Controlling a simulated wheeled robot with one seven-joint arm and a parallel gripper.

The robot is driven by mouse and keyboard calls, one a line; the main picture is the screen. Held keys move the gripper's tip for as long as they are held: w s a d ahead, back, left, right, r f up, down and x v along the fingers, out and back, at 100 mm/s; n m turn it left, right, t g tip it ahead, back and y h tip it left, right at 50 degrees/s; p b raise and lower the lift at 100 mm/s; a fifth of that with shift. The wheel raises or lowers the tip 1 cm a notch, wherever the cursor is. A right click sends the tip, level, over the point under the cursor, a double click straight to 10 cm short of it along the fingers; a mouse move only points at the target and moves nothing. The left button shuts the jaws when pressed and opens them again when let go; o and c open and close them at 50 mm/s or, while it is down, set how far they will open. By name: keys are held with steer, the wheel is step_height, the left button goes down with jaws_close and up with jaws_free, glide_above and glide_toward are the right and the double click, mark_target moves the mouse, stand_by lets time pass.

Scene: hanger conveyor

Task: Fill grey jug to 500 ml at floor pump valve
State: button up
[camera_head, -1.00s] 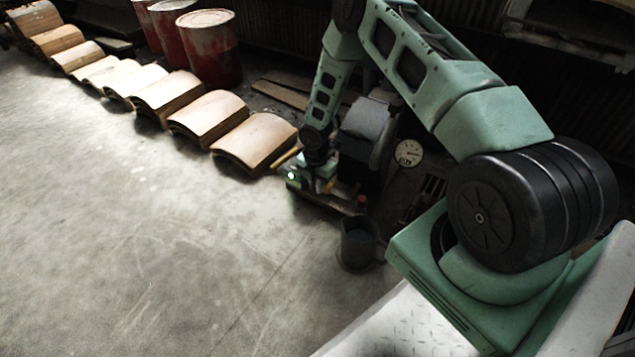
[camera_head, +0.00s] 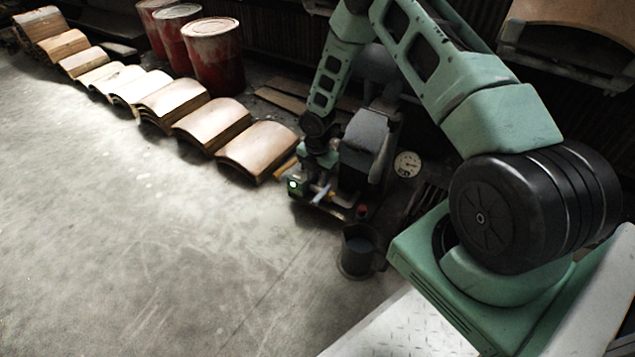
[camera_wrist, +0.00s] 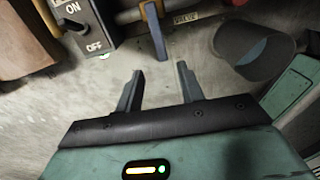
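The grey jug (camera_head: 357,252) stands upright on the floor in front of the pump (camera_head: 365,145). In the wrist view the jug (camera_wrist: 257,50) is at the upper right, apart from my gripper. A blue-grey patch shows inside it; I cannot read a level. The blue valve lever (camera_wrist: 155,32) with an orange-brown part beside it is at the top of the wrist view, near a small label reading VALVE (camera_wrist: 185,18). My gripper (camera_wrist: 160,75) is open and empty, its fingertips short of the lever. In the head view my gripper (camera_head: 318,188) is low at the pump, partly hidden.
An ON/OFF switch box (camera_wrist: 85,25) is left of the lever. A round gauge (camera_head: 407,163) is at the pump's right. Curved brown stacks (camera_head: 257,150) run along the floor at left, with red drums (camera_head: 213,55) behind. The floor (camera_head: 150,250) at front left is clear.

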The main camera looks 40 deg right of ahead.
step_height(320, 180, up, 9)
steer(key=p, duration=0.3)
steer(key=shift+r, duration=0.15)
steer(key=shift+a, duration=0.1)
steer(key=s+a+r+m+p, duration=0.1)
steer(key=s+a+r+m, duration=0.25)
steer(key=a+r, duration=0.55)
steer(key=s+a+r+m, duration=0.3)
steer(key=s+a+r, duration=0.1)
steer(key=a+r, duration=0.5)
steer(key=s+a+r+m, duration=0.4)
steer(key=s+r, duration=0.2)
steer(key=s, duration=0.6)
steer(key=s+a+r+m, duration=0.4)
steer(key=s+r, duration=0.3)
steer(key=s, duration=0.4)
step_height(320, 180, up, 38)
steer(key=p, duration=3.8)
steer(key=shift+w+f+y+p, duration=0.15)
steer(key=shift+f+y+p, duration=0.1)
steer(key=shift+y+p, duration=0.05)
